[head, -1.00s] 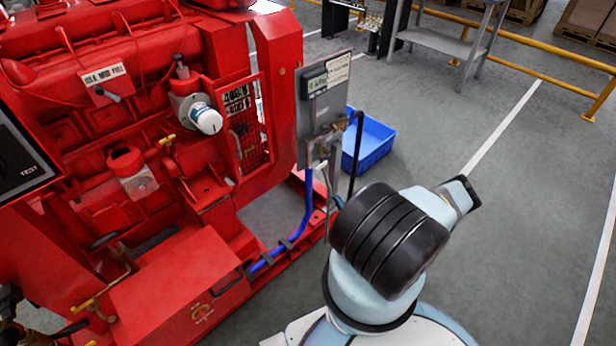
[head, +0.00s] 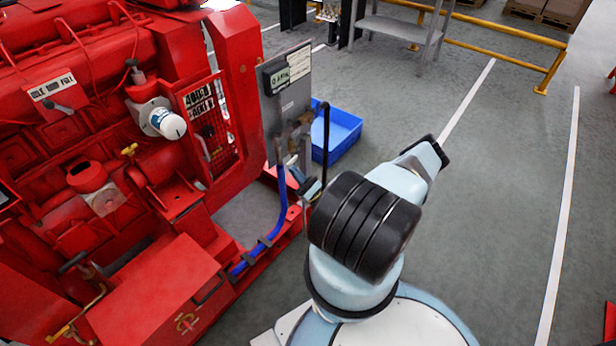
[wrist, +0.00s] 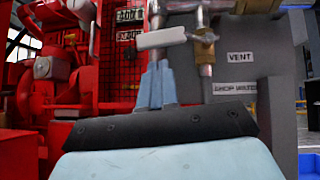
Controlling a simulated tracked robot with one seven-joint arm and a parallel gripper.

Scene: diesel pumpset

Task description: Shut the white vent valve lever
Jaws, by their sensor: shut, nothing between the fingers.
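The white vent valve lever (wrist: 162,38) shows in the wrist view, roughly level and pointing left from a brass valve (wrist: 205,48) on a vertical pipe. It lies crosswise to that pipe. A "VENT" label (wrist: 240,57) is on the grey panel right of the valve. My gripper (wrist: 157,68) is shut and empty, its pale blue fingertips just below the lever's middle; I cannot tell whether they touch it. In the head view my gripper (head: 300,176) is at the lower part of the grey panel (head: 288,95), and the lever cannot be made out there.
The red engine (head: 75,130) fills the left side, with a red mesh guard (head: 218,140) beside the panel. A blue hose (head: 279,205) and a black upright pipe (head: 326,140) are close to my gripper. A blue crate (head: 343,133) stands behind. The floor to the right is open.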

